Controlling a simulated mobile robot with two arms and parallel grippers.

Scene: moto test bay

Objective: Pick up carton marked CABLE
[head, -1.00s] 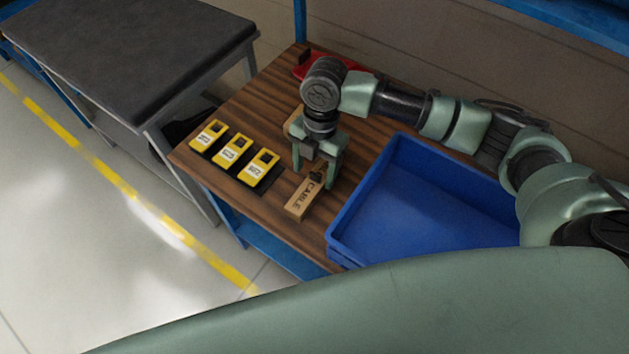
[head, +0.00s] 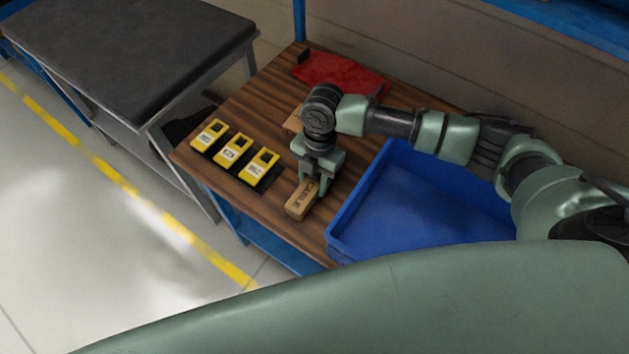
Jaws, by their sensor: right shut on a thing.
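The carton marked CABLE (head: 299,203) is a small tan box on the wooden table, left of the blue crate. Its dark lettering shows on the near part of its top. My right gripper (head: 318,181) comes down over the carton's far part from above and is shut on it. The fingers and wrist hide that far part. I cannot tell whether the carton touches the table or is slightly off it. My left gripper is not in view.
A blue crate (head: 338,236) stands right beside the carton. Several yellow devices (head: 233,151) lie in a row to the left. A red item (head: 340,75) lies at the back, and another tan box (head: 293,121) is partly hidden behind my wrist. A grey-topped bench (head: 130,45) stands at left.

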